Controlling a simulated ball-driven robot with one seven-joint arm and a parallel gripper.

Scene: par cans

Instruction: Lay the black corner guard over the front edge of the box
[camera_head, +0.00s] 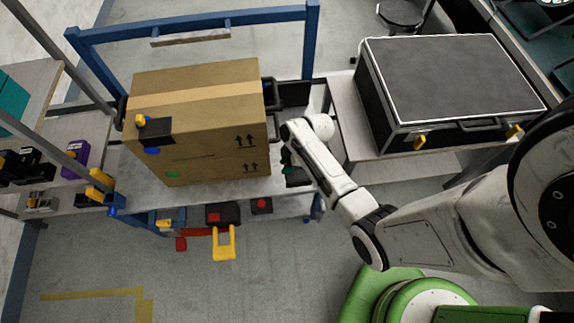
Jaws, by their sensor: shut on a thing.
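The brown cardboard box (210,150) stands on a blue-framed cart, with a tape strip across its top and a green dot low on its front face. A black angled piece (158,130), which looks like a corner guard, lies over the left part of the box's front top edge. Yellow and blue spots show beside it. My gripper (294,174) points down just right of the box, below the box's top. It is shut on a dark thing, partly hidden by my wrist. I cannot tell its shape, or whether it touches the box.
The blue cart frame (195,27) rises behind the box. A large black case (445,80) lies on a bench (350,125) to the right. A yellow handle (224,243) juts from the cart's front. Floor in front is mostly clear.

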